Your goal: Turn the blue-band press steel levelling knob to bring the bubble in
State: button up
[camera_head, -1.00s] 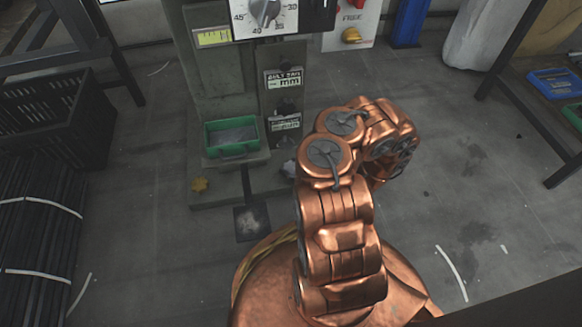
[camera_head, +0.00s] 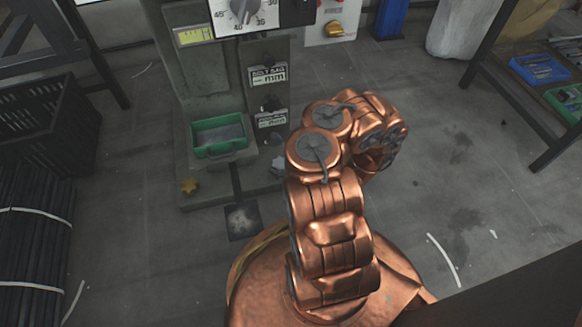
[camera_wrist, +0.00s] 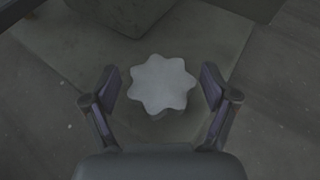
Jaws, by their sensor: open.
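A grey steel star-shaped knob (camera_wrist: 158,84) sits low on a base plate in the wrist view. My gripper (camera_wrist: 160,82) is open, with one finger on each side of the knob. Small gaps show between the fingers and the knob, so it is not gripped. In the head view a grey knob (camera_head: 278,166) shows at the foot of a grey press (camera_head: 219,82), just left of my copper arm. My fingers are hidden there behind the arm. A yellow-green strip (camera_head: 195,36) is on the press; I cannot make out a bubble. No blue band is visible on the press.
A green tray (camera_head: 219,150) sits on the press. A black crate (camera_head: 52,125) and bundled rods (camera_head: 35,230) stand left. A dark table frame (camera_head: 555,150) stands right. Floor between is open.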

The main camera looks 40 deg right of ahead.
jog(key=shift+v, duration=1.25)
jog(key=v, duration=0.9)
jog(key=shift+s, duration=0.15)
